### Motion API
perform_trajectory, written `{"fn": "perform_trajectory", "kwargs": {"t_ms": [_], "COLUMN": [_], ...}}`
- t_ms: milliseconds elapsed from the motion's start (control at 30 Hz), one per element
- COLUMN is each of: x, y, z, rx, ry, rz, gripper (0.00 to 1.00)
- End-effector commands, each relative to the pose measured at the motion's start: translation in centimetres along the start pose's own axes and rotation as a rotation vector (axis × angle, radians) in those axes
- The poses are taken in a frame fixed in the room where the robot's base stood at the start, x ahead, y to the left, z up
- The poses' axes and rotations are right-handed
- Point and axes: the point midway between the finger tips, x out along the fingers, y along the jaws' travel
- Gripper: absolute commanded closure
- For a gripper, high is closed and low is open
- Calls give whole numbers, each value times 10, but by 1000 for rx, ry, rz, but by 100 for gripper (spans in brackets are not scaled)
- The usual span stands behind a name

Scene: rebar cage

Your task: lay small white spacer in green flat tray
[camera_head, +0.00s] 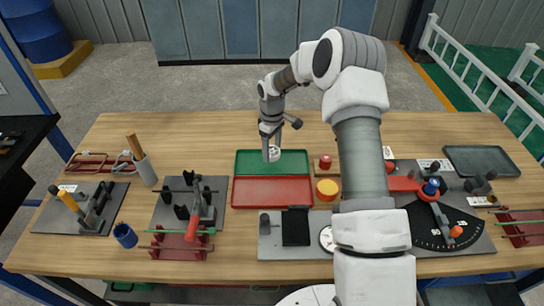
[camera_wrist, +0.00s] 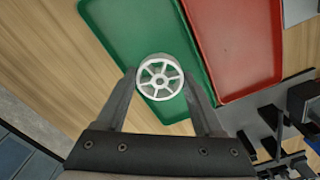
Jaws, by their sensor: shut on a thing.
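The small white spacer (camera_wrist: 160,77) is a spoked ring, held between the two fingertips of my gripper (camera_wrist: 158,82) in the wrist view. The green tray also fills the upper middle of the wrist view (camera_wrist: 120,30). My gripper is shut on the spacer, over the green tray. I cannot tell whether the spacer touches the tray floor. The rest of the green tray looks empty.
A red flat tray (camera_head: 258,190) adjoins the green one on its near side. A yellow round piece (camera_head: 327,188) and a red piece (camera_head: 325,162) stand to the right. A grey board with a clamp (camera_head: 190,205) lies to the left. The table behind the green tray is clear.

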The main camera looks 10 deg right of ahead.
Motion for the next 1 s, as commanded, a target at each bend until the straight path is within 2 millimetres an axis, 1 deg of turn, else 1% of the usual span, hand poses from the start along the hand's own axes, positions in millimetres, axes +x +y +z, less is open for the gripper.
{"fn": "perform_trajectory", "kwargs": {"t_ms": [67,300,667,700,833,867,1000], "x": [5,37,44,43,42,42,42], "y": [-1,-1,0,0,0,0,0], "z": [-1,0,0,0,0,0,0], "rx": [1,0,0,0,0,0,0], "ry": [-1,-2,0,0,0,0,0], "rz": [-1,-2,0,0,0,0,0], "gripper": [83,83,83,27,3,0,0]}}
